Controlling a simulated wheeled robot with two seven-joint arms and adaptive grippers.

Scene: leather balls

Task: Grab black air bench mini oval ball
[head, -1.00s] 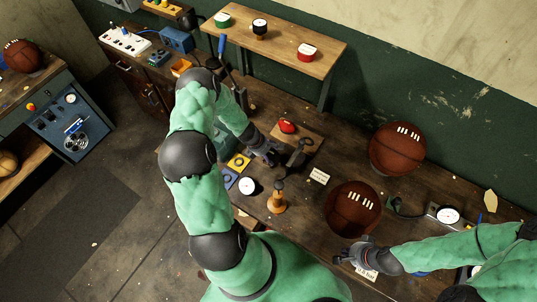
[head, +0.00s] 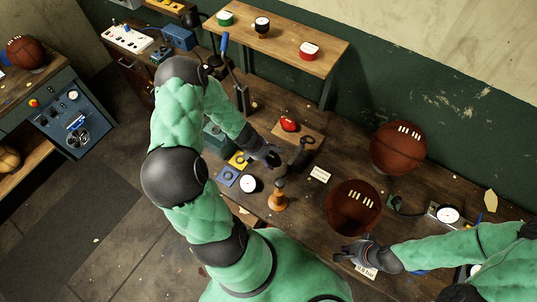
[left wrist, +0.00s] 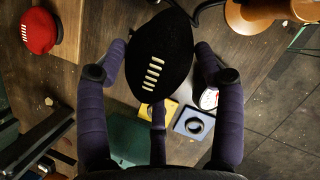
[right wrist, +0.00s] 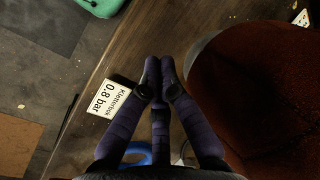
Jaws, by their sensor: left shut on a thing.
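In the left wrist view a small black oval ball (left wrist: 160,50) with white lacing sits between the fingers of my left gripper (left wrist: 159,72). That gripper is shut on it. In the head view my left gripper (head: 270,155) is over the workbench, and the black ball is too dark there to tell from the fingers. My right gripper (right wrist: 159,66) has its fingertips together with nothing between them. In the head view the right gripper (head: 347,254) is at the bench's front edge, below a large brown ball (head: 354,205).
A red mini ball (head: 288,124) lies behind the left gripper. An orange-brown stand (head: 278,196), a white gauge (head: 248,184), and yellow (head: 238,160) and blue (head: 227,177) pads are close by. Another brown ball (head: 398,147) is at the back right. A raised shelf (head: 280,38) stands behind.

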